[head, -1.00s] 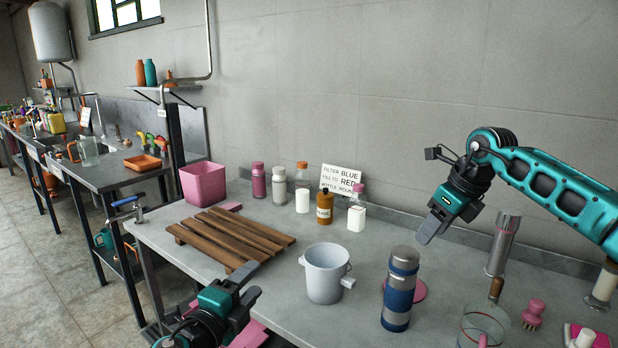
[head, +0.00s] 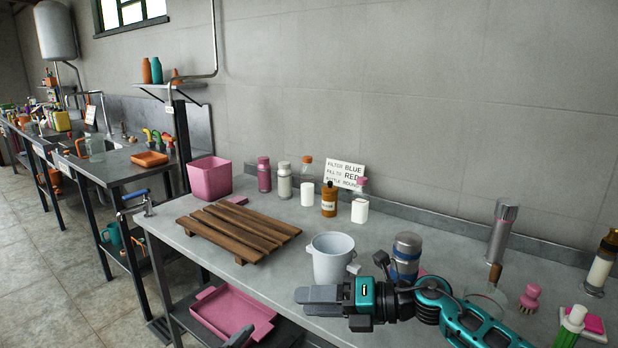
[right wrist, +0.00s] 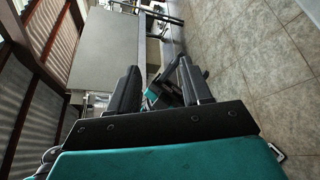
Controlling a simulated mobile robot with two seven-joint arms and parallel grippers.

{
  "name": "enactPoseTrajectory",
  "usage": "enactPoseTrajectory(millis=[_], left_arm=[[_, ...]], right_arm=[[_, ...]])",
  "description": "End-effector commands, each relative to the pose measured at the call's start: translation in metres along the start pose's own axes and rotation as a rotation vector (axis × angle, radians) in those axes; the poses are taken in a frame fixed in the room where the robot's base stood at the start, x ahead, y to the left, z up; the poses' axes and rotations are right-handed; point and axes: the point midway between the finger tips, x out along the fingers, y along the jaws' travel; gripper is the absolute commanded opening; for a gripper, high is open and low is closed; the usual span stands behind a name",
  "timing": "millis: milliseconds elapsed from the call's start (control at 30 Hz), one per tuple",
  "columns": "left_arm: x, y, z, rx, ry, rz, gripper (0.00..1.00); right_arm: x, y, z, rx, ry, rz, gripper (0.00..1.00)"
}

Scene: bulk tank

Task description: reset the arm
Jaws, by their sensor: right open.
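My right gripper (head: 299,301) reaches in from the right in the head view, its fingers pointing left above the table's front edge, in front of the white bucket. In the right wrist view its two fingers (right wrist: 157,72) stand apart with nothing between them. Only a dark tip of my left gripper (head: 238,338) shows at the bottom edge of the head view. A teal and black part of my left arm (right wrist: 160,96) shows beyond the right fingers in the right wrist view.
A white bucket (head: 330,262) and a blue and grey flask (head: 405,262) stand close behind the right arm. A wooden slatted rack (head: 238,231) and a pink bin (head: 209,178) are farther left. A pink tray (head: 232,312) lies on the lower shelf. Several bottles stand by the wall.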

Motion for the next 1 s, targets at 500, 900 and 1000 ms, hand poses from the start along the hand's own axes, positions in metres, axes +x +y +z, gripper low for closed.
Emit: enactPoseTrajectory(millis=[500,900,1000], left_arm=[[-0.067,0.077,0.039,-0.476,-0.175,0.077,0.53],[-0.135,0.127,0.074,-0.808,-0.351,0.088,0.53],[-0.153,0.136,0.083,-0.877,-0.395,0.083,0.53]], right_arm=[[-0.029,-0.035,-0.059,0.929,-0.613,0.366,0.49],[-0.108,-0.127,-0.172,1.712,-1.106,0.380,0.49],[-0.127,-0.144,-0.212,1.891,-1.217,0.356,0.49]])
